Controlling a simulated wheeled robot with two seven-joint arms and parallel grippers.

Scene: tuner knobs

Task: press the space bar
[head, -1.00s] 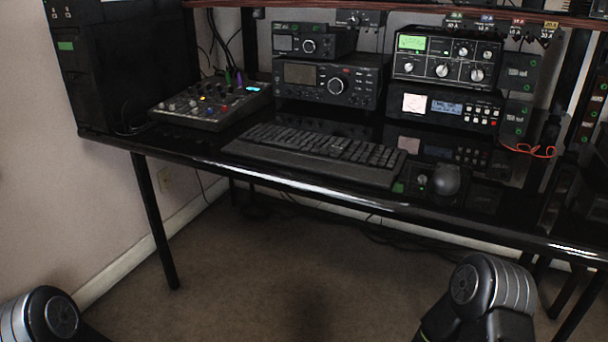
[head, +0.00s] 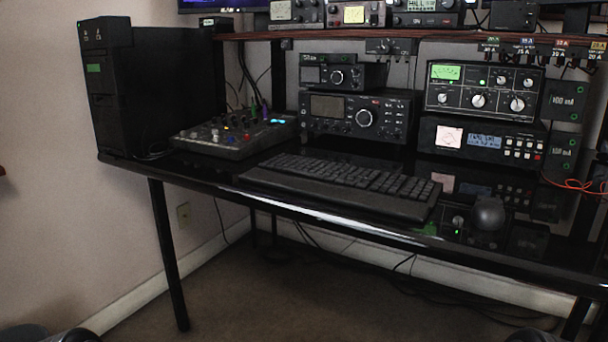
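A black keyboard (head: 340,185) lies on the glossy black desk (head: 215,176), near its front edge. Its long wrist rest runs along the near side. The space bar is too small and dark to pick out among the keys. Only small parts of my arms show at the bottom edge of the head view, at the left and right. Neither gripper is in view, and nothing of mine is near the keyboard.
Radios (head: 358,115) and a meter unit (head: 484,90) stand behind. Open floor lies before the desk.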

